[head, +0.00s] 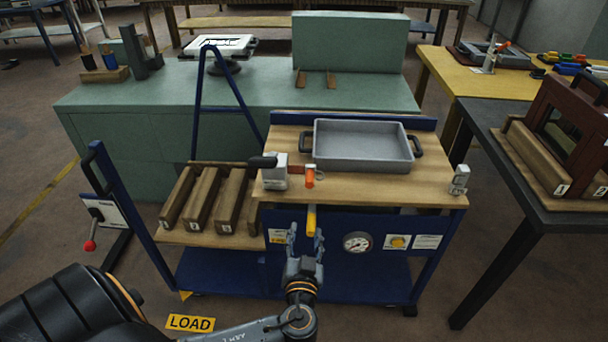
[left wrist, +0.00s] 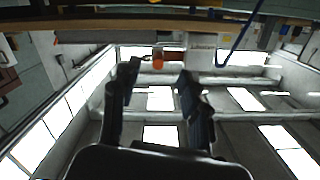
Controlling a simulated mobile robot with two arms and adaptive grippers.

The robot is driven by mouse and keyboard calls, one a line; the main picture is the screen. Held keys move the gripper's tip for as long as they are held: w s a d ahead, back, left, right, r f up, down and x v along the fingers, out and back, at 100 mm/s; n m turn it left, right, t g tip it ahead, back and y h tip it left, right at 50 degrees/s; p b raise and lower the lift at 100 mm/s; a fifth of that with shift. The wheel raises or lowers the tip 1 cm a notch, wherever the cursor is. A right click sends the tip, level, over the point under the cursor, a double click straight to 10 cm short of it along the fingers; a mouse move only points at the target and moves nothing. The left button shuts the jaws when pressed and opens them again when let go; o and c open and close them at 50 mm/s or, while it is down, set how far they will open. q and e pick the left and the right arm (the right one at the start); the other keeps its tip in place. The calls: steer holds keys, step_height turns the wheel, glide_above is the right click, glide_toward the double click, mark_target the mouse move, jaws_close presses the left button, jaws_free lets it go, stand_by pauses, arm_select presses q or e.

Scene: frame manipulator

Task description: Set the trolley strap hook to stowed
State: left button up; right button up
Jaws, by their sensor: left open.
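The blue trolley (head: 205,270) with a wooden top (head: 440,191) stands in front of me. A yellow bar (head: 311,220) hangs at its front edge, below a small orange piece (head: 309,177) on the top; I cannot tell for sure which part is the strap hook. My left gripper (head: 305,236) is open just in front of the trolley, its fingers pointing up on either side of the yellow bar's lower end, not closed on it. In the left wrist view, an orange rounded end (left wrist: 158,63) shows between and beyond the open fingertips (left wrist: 160,75). My right gripper is out of view.
A grey tray (head: 360,146) and a white device with a black handle (head: 274,172) sit on the trolley top. Several wooden blocks (head: 203,200) lie on its left shelf. A gauge (head: 356,242) is on the front panel. A dark table (head: 500,160) stands at right.

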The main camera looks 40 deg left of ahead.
mark_target(309, 189)
arm_select(q)
steer(key=shift+n+t+y, duration=0.3)
steer(key=shift+n+t, duration=0.1)
steer(key=r+x, duration=0.1)
steer(key=x, duration=0.3)
steer(key=r+x, duration=0.1)
steer(key=x, duration=0.4)
steer(key=r+x, duration=0.1)
steer(key=x, duration=0.3)
steer(key=shift+w+a+p, duration=0.1)
steer(key=shift+w+p, duration=0.2)
steer(key=shift+w, duration=0.1)
steer(key=shift+c, duration=0.2)
jaws_close()
